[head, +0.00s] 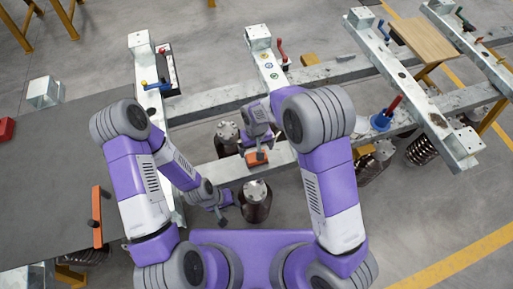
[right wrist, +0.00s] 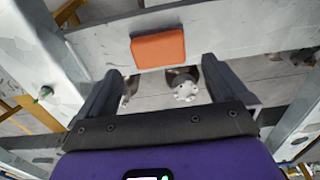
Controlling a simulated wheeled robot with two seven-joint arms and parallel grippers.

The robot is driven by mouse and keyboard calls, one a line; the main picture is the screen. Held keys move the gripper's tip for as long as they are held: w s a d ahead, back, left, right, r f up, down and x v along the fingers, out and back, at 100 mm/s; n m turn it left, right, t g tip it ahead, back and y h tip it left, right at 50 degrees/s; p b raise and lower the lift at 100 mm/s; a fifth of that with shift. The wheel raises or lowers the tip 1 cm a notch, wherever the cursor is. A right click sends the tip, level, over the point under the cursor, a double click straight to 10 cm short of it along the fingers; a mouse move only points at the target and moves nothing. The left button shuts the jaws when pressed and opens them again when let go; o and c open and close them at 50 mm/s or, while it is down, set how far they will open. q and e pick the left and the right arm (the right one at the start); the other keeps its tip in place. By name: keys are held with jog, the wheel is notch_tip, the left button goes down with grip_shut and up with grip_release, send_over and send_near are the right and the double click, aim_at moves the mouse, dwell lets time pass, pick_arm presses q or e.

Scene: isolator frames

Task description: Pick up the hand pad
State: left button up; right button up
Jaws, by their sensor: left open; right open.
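The hand pad (head: 255,159), a small orange block, lies on a grey metal beam near the middle of the head view. In the right wrist view the orange pad (right wrist: 158,48) lies flat on the beam, beyond the fingertips and between their lines. My right gripper (head: 259,146) is right over the pad in the head view and partly hides it. In the right wrist view its two fingers (right wrist: 168,72) are apart with nothing between them. My left gripper (head: 222,212) is open and empty, low beside the beam and left of a dark cylinder.
Dark cylinders with metal tops (head: 255,192) stand by the beams. A grey table (head: 45,185) with an orange bar (head: 97,217) is on the left. A blue-based red handle (head: 385,115) stands on a beam at right. Open floor lies at lower right.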

jog(key=shift+f, duration=0.4)
notch_tip(320, 180, down, 2)
jog(key=shift+f+b, duration=0.2)
jog(key=shift+b, duration=0.2)
notch_tip(320, 180, down, 4)
jog(key=shift+w+d+f+b, duration=0.1)
jog(key=shift+b, duration=0.35)
jog(key=c, duration=0.8)
notch_tip(320, 180, up, 10)
jog(key=shift+r+p, duration=0.15)
jog(key=shift+p, duration=0.9)
